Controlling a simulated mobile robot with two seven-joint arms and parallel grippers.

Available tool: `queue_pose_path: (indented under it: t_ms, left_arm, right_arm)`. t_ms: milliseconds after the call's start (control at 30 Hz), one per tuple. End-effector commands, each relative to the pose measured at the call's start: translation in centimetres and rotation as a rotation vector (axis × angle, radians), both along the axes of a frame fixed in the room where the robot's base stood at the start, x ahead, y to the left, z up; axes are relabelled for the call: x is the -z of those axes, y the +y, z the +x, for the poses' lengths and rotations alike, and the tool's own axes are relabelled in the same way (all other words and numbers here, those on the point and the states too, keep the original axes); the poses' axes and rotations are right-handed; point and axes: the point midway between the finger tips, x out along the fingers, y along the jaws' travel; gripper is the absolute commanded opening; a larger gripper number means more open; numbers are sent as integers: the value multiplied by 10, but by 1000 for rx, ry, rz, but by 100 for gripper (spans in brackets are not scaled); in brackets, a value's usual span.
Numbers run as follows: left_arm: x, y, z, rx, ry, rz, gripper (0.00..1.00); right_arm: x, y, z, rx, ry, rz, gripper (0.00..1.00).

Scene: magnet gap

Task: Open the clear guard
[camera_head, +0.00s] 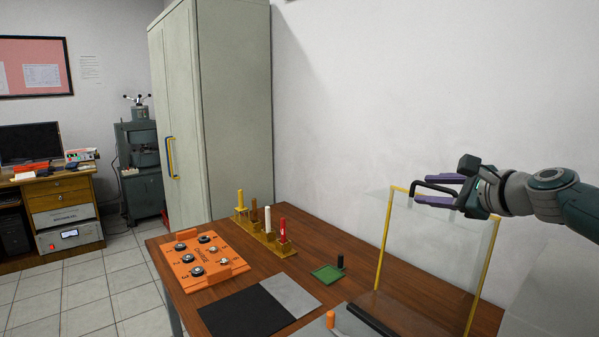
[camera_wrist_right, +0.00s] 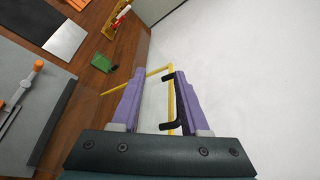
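The clear guard (camera_head: 383,240) is a transparent panel with yellow edges, standing upright at the right end of the table. Its black bar handle (camera_head: 424,187) is near the top. My right gripper (camera_head: 421,190) is at the handle, its two purple fingers apart. In the right wrist view the handle (camera_wrist_right: 180,124) shows between the fingers, close to the right-hand finger, and the guard's yellow edge (camera_wrist_right: 122,88) crosses behind the fingertips. A gap remains between the fingers (camera_wrist_right: 159,74); I cannot tell whether one touches the handle. My left gripper is out of view.
The wooden table (camera_head: 320,224) holds an orange panel with several round pieces (camera_head: 170,252), a yellow stand with upright sticks (camera_head: 284,250), a green tray (camera_head: 325,276), a dark mat (camera_head: 245,316), and an orange-tipped lever (camera_head: 330,320) near the guard. A white wall is behind.

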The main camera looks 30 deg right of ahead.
Motion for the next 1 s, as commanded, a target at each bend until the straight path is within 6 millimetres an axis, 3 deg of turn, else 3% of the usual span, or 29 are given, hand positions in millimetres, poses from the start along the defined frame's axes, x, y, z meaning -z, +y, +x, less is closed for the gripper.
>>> queue_pose_path:
  t_ms: [133,300,500,833,933,1000]
  left_arm:
    - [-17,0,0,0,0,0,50]
    - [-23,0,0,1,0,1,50]
    - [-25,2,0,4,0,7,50]
    - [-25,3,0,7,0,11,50]
    - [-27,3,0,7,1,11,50]
    - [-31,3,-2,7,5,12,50]
  right_arm:
    - [-11,6,-25,-1,4,-1,45]
    - [-16,11,-49,0,2,-2,45]
    - [-20,14,-65,1,0,0,45]
    - [-21,15,-67,1,-2,-1,44]
    - [-24,23,-61,-28,4,-2,32]
    - [-29,48,-44,-110,25,-12,24]
